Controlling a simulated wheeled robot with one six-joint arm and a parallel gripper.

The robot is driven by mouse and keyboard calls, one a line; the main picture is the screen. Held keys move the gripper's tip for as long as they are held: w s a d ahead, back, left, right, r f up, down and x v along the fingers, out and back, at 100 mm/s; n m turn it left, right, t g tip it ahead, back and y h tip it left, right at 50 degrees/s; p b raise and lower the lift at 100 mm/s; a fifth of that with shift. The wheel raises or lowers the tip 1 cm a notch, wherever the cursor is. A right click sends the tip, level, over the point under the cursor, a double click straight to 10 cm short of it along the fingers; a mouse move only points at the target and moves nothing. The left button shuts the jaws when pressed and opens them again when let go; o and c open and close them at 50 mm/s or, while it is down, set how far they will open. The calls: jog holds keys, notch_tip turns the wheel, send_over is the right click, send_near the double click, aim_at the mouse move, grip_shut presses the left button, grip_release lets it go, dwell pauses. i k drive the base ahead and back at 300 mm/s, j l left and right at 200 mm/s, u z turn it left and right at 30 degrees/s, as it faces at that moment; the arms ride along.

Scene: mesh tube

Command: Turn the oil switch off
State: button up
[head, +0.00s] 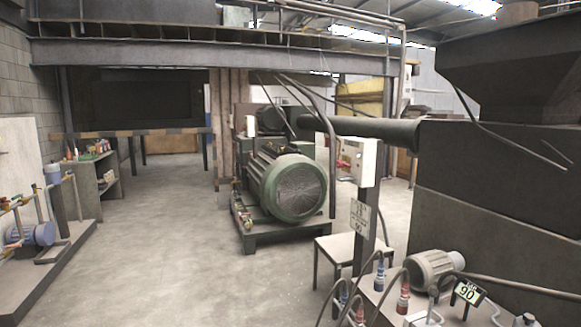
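I cannot pick out a switch marked for oil. A pale control box (357,161) stands on a dark post right of centre, with small red marks on its left face, too small to tell apart. A sign with unreadable small print (360,217) is on the post below it. A large green motor (293,187) sits on a low dark frame behind and left of the box. My gripper is not in view.
A small white table (342,247) stands by the post. A grey bench (385,300) at lower right carries a motor (434,270), cables and a "90" sign (467,292). Pipework with a blue pump (38,234) lies at left. The concrete floor (175,245) between is clear.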

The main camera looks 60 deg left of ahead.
aim_at(340, 163)
jog(key=u, duration=1.65)
jog(key=i+j, duration=0.2)
jog(key=i, duration=0.35)
jog(key=i+j+u, duration=0.15)
jog(key=i, duration=0.4)
jog(key=i+j, duration=0.2)
jog(key=i, duration=0.4)
